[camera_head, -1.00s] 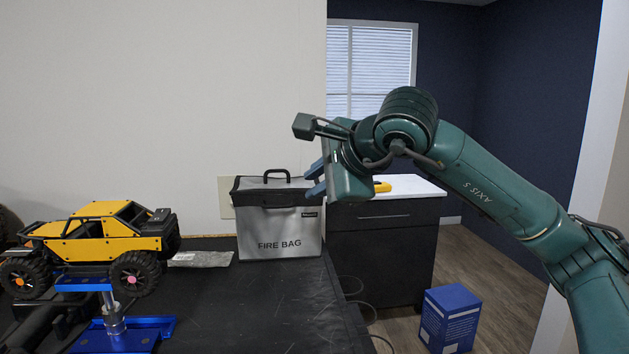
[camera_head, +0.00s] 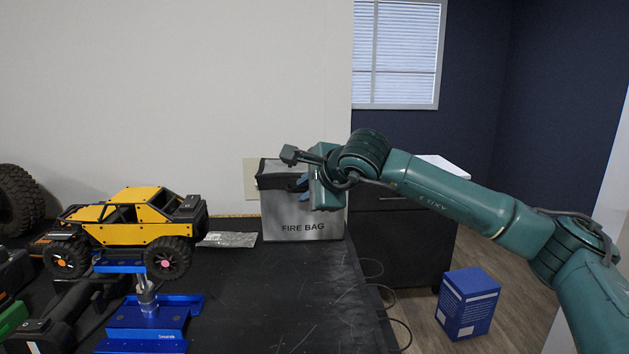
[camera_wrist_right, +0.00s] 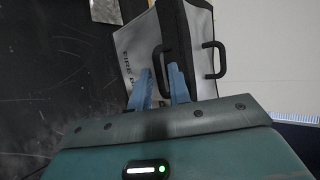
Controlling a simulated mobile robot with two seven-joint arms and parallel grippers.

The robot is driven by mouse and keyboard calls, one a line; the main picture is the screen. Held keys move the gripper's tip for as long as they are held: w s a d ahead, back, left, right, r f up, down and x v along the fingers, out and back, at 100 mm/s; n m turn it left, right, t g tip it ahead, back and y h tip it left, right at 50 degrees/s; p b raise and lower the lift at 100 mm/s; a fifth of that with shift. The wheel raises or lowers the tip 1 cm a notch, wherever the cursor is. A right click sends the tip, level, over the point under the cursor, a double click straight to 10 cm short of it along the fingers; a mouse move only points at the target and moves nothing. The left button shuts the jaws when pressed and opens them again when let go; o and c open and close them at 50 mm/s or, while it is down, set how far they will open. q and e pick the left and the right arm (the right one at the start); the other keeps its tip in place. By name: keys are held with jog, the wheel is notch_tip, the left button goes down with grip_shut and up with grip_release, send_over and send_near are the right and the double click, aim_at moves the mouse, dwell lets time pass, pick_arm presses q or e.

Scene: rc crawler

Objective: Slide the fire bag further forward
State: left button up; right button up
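The fire bag (camera_head: 304,221), grey with a black top edge and "FIRE BAG" on its front, stands upright at the table's far end, against the wall. In the right wrist view, its grey side (camera_wrist_right: 134,50) and black top handle (camera_wrist_right: 213,61) show. My right gripper (camera_head: 303,181) is at the bag's upper right side, covering part of it. In the right wrist view, its two blue fingers (camera_wrist_right: 160,78) are apart, with a black side handle of the bag between their tips. Whether they touch the handle I cannot tell. My left gripper is not in view.
A yellow crawler (camera_head: 135,220) sits on a blue stand (camera_head: 145,318) at the left. A silver packet (camera_head: 229,239) lies left of the bag. The black table (camera_head: 280,300) is clear in front of the bag. A blue box (camera_head: 468,304) stands on the floor at right.

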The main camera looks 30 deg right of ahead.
jog(key=shift+w, duration=0.1)
grip_shut()
jog(key=shift+f, duration=0.1)
dwell(1.4)
